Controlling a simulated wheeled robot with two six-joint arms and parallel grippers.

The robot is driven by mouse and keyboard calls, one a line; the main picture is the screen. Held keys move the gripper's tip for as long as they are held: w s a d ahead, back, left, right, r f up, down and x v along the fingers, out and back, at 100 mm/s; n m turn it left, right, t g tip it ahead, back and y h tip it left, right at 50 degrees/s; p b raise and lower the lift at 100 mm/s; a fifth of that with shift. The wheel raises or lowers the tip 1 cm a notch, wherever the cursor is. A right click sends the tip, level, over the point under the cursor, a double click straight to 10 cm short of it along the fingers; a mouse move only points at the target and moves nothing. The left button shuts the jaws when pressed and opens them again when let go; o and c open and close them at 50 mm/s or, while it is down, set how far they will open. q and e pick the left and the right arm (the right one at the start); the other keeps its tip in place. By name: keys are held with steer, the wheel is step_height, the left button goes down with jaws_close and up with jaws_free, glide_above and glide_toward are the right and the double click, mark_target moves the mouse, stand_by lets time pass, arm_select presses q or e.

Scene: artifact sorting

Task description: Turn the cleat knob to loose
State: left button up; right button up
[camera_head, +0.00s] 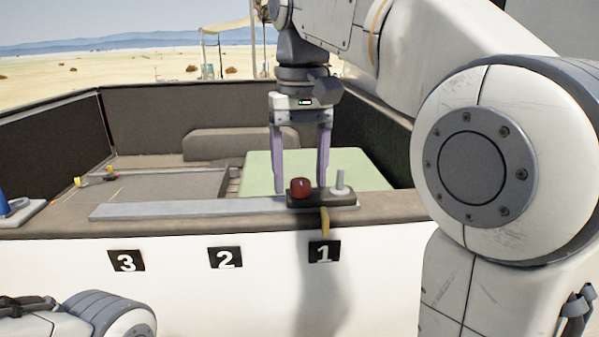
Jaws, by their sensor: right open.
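The cleat (318,200) is a dark block on the near rim of the white-sided bin, above the number 1 label. A red knob (300,187) stands on its left part and a pale grey post (340,182) on its right part. A yellow strap (325,221) hangs from its front. My right gripper (301,184) points down with its two purple fingers apart, one on each side of the red knob. I cannot tell whether the fingers touch the knob. My left gripper is not in view; part of my left arm shows at the bottom left.
A pale green panel (262,170) lies behind the cleat. A flat grey bar (150,210) runs along the rim to the left. Labels 2 (225,257) and 3 (126,261) are on the front wall. A blue object (3,205) is at the left edge.

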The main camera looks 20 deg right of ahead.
jaws_close()
steer(key=shift+r+n, duration=0.1)
steer(key=shift+n, duration=0.3)
steer(key=n+p, duration=0.1)
steer(key=n, duration=0.2)
steer(key=n+p, duration=0.2)
steer(key=n, duration=0.3)
steer(key=n+p, duration=0.1)
steer(key=n, duration=0.3)
steer(key=shift+n, duration=0.4)
steer(key=n+p, duration=0.1)
steer(key=n, duration=0.3)
steer(key=shift+n, duration=0.3)
